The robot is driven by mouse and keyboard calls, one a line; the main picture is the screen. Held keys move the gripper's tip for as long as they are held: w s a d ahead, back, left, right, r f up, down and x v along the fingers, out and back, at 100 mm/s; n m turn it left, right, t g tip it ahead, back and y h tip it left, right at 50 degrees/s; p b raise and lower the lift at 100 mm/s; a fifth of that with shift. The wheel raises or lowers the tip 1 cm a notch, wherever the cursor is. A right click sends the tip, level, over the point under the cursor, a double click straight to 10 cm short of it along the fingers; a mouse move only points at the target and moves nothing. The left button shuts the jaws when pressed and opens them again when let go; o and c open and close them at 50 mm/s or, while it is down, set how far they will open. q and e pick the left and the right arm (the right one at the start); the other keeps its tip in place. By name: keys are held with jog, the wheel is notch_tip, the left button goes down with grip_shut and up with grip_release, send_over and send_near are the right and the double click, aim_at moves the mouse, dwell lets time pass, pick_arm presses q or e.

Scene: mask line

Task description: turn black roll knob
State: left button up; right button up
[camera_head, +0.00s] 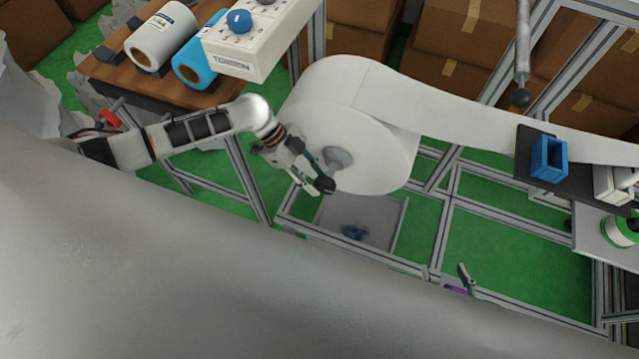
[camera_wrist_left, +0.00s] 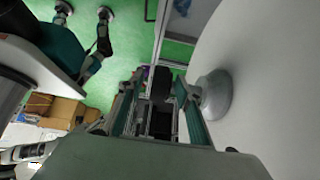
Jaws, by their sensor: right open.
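The large white roll (camera_head: 385,150) hangs on its frame, with a grey hub (camera_head: 338,157) on its near face. A black knob (camera_head: 324,186) shows just below the hub, at the fingertips of my left gripper (camera_head: 315,178). In the left wrist view the black knob (camera_wrist_left: 161,84) sits between the ends of the two fingers, and the grey hub (camera_wrist_left: 215,95) is right of them. Whether the fingers press on the knob is not clear. My right gripper (camera_head: 447,277) is open near the bottom; only its fingertips show past a grey surface.
A white control box (camera_head: 262,50) with a blue knob (camera_head: 239,21) stands above the left arm. A rod with a black ball end (camera_head: 521,98) hangs at the upper right. A blue holder (camera_head: 548,158) sits on a dark plate. Aluminium frame bars (camera_head: 440,225) surround the roll.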

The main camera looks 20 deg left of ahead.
pick_arm(q)
jog(key=v, duration=0.9)
